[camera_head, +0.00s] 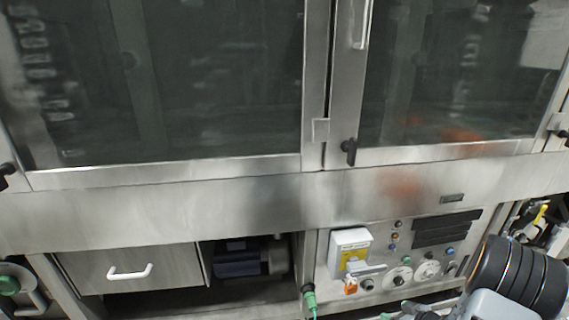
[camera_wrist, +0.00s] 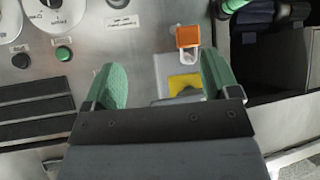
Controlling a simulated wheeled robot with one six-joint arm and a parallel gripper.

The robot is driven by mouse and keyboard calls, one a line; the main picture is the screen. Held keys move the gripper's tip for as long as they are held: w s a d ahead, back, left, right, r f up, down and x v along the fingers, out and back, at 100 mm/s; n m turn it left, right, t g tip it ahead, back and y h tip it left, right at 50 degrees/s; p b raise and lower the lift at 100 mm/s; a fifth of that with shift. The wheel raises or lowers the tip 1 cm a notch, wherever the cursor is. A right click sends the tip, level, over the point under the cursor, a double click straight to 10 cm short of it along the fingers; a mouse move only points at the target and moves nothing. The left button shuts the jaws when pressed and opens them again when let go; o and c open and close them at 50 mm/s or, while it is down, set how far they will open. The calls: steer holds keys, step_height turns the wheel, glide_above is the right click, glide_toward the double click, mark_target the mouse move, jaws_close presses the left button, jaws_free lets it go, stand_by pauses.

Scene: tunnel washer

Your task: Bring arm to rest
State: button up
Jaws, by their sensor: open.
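My gripper (camera_wrist: 160,85) shows in the wrist view with two green fingers spread apart and nothing between them. It faces the steel control panel (camera_wrist: 95,45), upside down in that view. An orange switch (camera_wrist: 188,36) and a yellow label (camera_wrist: 186,83) are seen close to the right finger. I cannot tell whether a finger touches the panel. In the head view my arm (camera_head: 515,275) is at the lower right, in front of the panel's right end. The gripper itself is not clear there.
The washer's two glass doors (camera_head: 160,80) fill the upper head view. Knobs (camera_head: 398,275), a white box (camera_head: 350,250) and dark vents (camera_head: 447,228) are on the panel. A drawer (camera_head: 128,270) with a white handle and an open bay with a blue motor (camera_head: 240,262) lie left.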

steer(key=s+d+m+g+h+p, duration=0.2)
steer(key=s+d+m+g+h, duration=0.1)
steer(key=d+h, duration=0.2)
steer(key=s+r+m+g+h+p, duration=0.25)
steer(key=r+g+p, duration=0.2)
steer(key=r, duration=0.65)
steer(key=s+a+r+y+p, duration=0.1)
steer(key=a+r+p, duration=0.5)
steer(key=r, duration=0.7)
steer(key=s+a+r+n+t+y+p, duration=0.1)
steer(key=s+a+r+p, duration=0.2)
steer(key=a+r+p, duration=0.4)
steer(key=s+a+r+y+p, duration=0.2)
steer(key=a+r+p, duration=0.4)
steer(key=a+r, duration=0.6)
step_height(320, 180, up, 7)
steer(key=shift+f, duration=0.1)
steer(key=shift+t, duration=0.25)
steer(key=shift+c, duration=0.2)
